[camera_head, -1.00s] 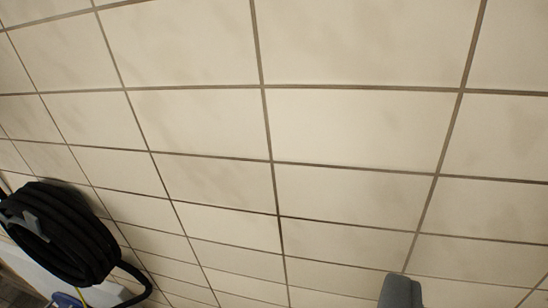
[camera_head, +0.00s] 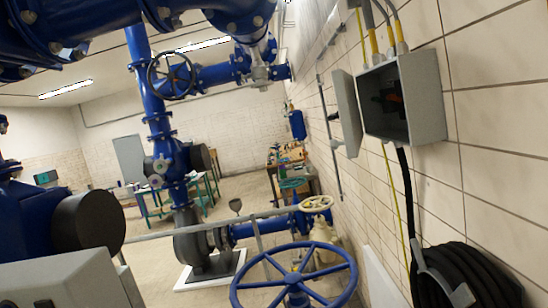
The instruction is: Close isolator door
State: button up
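The isolator is a grey box (camera_head: 427,98) on the tiled wall at the upper right. Its door (camera_head: 345,113) stands open on the left side of the box, swung well out from the opening. The dark inside shows, with a black and reddish switch part (camera_head: 393,101) in it. My gripper is not in view now, so its state and its distance from the door cannot be seen.
Below the box a black coiled hose (camera_head: 468,277) hangs on the wall. A large blue handwheel (camera_head: 293,278) stands at the bottom middle, with a cream handwheel (camera_head: 316,203) behind it. Blue pipes (camera_head: 205,75) fill the upper left. A grey cabinet (camera_head: 65,282) is at the lower left.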

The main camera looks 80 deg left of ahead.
aim_at(344, 84)
jog(key=u, duration=1.85)
jog(key=i, duration=1)
jog(key=z, duration=0.05)
